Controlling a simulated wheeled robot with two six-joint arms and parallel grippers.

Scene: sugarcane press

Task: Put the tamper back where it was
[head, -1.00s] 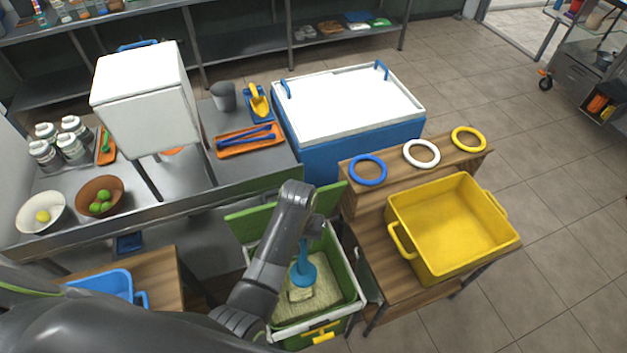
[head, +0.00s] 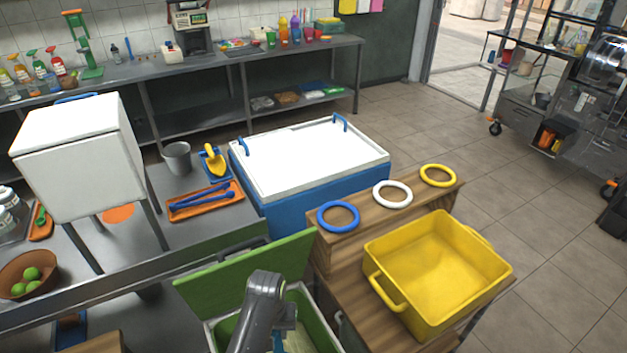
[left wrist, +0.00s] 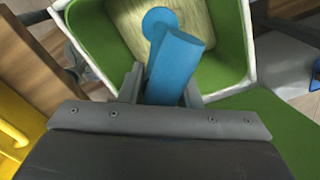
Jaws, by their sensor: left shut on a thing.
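The tamper is blue, with a thick handle and a round foot. It shows best in the left wrist view (left wrist: 178,68), and only a sliver shows in the head view (head: 279,342). My left gripper (left wrist: 160,88) is shut on its handle. In the head view my left forearm hides most of the gripper and tamper. The tamper is over or inside the green bin (head: 326,335), which has a pale rim and an open green lid (head: 225,280). A pale, textured floor or contents (left wrist: 200,17) shows behind the tamper; contact with it cannot be told. My right gripper is not in view.
A wooden stand with a blue ring (head: 338,229), a white ring (head: 393,183) and a yellow ring (head: 438,165) is right of the bin. A yellow tub (head: 436,318) stands beside it. A blue cooler (head: 315,212) is behind. The steel counter (head: 165,265) lies left.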

